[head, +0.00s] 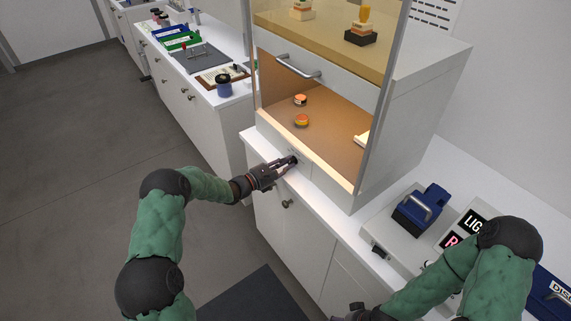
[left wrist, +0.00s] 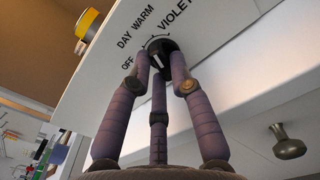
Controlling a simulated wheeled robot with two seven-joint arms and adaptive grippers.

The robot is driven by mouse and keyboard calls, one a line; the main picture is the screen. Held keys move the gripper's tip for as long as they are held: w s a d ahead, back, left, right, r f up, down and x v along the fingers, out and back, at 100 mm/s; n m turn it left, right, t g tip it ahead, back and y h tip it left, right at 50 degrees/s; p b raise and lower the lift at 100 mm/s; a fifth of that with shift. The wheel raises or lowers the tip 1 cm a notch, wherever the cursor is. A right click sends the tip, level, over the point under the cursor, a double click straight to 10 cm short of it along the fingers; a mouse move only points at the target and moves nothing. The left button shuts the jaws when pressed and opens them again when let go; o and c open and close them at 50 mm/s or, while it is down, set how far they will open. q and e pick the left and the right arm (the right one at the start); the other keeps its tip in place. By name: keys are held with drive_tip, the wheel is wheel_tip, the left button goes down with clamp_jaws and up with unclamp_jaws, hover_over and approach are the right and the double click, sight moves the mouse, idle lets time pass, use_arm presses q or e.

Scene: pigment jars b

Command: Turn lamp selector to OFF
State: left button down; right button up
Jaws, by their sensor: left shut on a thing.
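The lamp selector (left wrist: 160,47) is a round black knob on the cabinet's pale front panel. Printed labels OFF, DAY WARM and VIOLET stand around it in the left wrist view. A small white mark shows on the knob, but I cannot tell for sure which label it lines up with. My left gripper (head: 290,161) is at the panel under the cabinet opening, its fingers (left wrist: 160,68) closed around the knob. In the head view the gripper mostly hides the knob. My right gripper (head: 352,313) is only partly in view at the bottom edge.
The glass-fronted cabinet has a raised sash with a handle (head: 298,67); orange-topped jars (head: 302,120) stand inside. A door knob (head: 287,204) sits below my left gripper. A blue device (head: 420,208) stands on the right counter. A side bench (head: 200,62) holds trays and a dark jar (head: 224,86).

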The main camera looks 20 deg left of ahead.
use_arm(q)
drive_tip(key=n+p, duration=0.1)
drive_tip(key=n, duration=0.3)
drive_tip(key=n+p, duration=0.1)
drive_tip(key=n, duration=0.2)
drive_tip(key=shift+f+n+p, duration=0.1)
drive_tip(key=shift+n+p, duration=0.2)
drive_tip(key=shift+p, duration=0.05)
drive_tip(key=n+p, duration=0.1)
drive_tip(key=n, duration=0.3)
drive_tip(key=shift+f, duration=0.1)
drive_tip(key=shift+s+d+n+p, duration=0.1)
drive_tip(key=shift+n+p, duration=0.7)
drive_tip(key=shift+n, duration=1.3)
drive_tip(key=c, duration=1.1)
unclamp_jaws()
drive_tip(key=shift+f, duration=0.1)
